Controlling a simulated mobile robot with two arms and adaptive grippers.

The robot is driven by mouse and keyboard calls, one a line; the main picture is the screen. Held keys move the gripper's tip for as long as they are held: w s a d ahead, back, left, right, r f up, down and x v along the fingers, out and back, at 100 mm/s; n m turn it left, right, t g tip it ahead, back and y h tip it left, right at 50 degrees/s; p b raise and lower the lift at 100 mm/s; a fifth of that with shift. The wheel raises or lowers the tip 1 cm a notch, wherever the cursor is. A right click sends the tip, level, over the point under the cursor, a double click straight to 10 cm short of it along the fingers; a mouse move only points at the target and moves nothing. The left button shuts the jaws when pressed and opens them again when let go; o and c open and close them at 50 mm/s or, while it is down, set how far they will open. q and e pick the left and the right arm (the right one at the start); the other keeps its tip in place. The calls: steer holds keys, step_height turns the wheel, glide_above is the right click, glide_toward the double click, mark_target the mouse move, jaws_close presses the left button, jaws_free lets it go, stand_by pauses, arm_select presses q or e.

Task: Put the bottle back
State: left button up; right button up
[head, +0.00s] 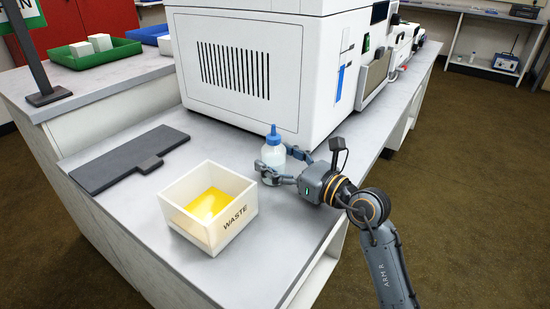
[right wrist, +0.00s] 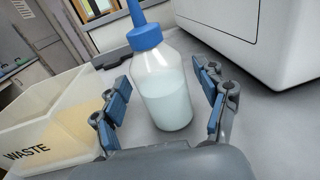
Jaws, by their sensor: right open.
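A clear bottle (head: 273,152) with a blue cap and nozzle stands upright on the grey counter (head: 130,205), close to the white instrument. In the right wrist view the bottle (right wrist: 164,88) holds pale liquid and stands between my right gripper's fingers. My right gripper (head: 283,165) is open around the bottle, with a visible gap on each side in the right wrist view (right wrist: 165,108). The bottle's lower part is partly hidden by a finger in the head view. My left gripper is not in view.
A white WASTE bin (head: 236,222) with a yellow inside stands left of the gripper. A dark flat plate (head: 115,165) lies behind it. The large white instrument (head: 245,75) blocks the back. Green (head: 75,60) and blue trays sit at the back left.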

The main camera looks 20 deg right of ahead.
steer(key=v, duration=1)
steer(key=shift+f, duration=0.1)
steer(key=shift+s+d, duration=0.35)
steer(key=shift+s, duration=0.25)
step_height(320, 180, up, 5)
steer(key=s+m+t+y, duration=0.1)
steer(key=s+m+t, duration=0.1)
steer(key=m+t, duration=0.25)
steer(key=s+d+f+m+t+h, duration=0.1)
steer(key=d+m+h, duration=0.3)
steer(key=m+h, duration=0.5)
steer(key=d+m+t+h, duration=0.2)
steer(key=d+m+h, duration=0.25)
steer(key=m, duration=0.85)
steer(key=s+d+f+m+g+h, duration=0.1)
steer(key=s+f+m+g+h, duration=0.2)
steer(key=f+m+g, duration=1.05)
steer(key=s+a+f+g+y, duration=0.3)
steer(key=s+a+f, duration=0.3)
steer(key=s+f, duration=0.2)
steer(key=s+a+f+g+y, duration=0.3)
steer(key=s+a+f, duration=0.3)
steer(key=f, duration=0.5)
steer(key=shift+s+y, duration=0.35)
steer(key=shift+s, duration=0.7)
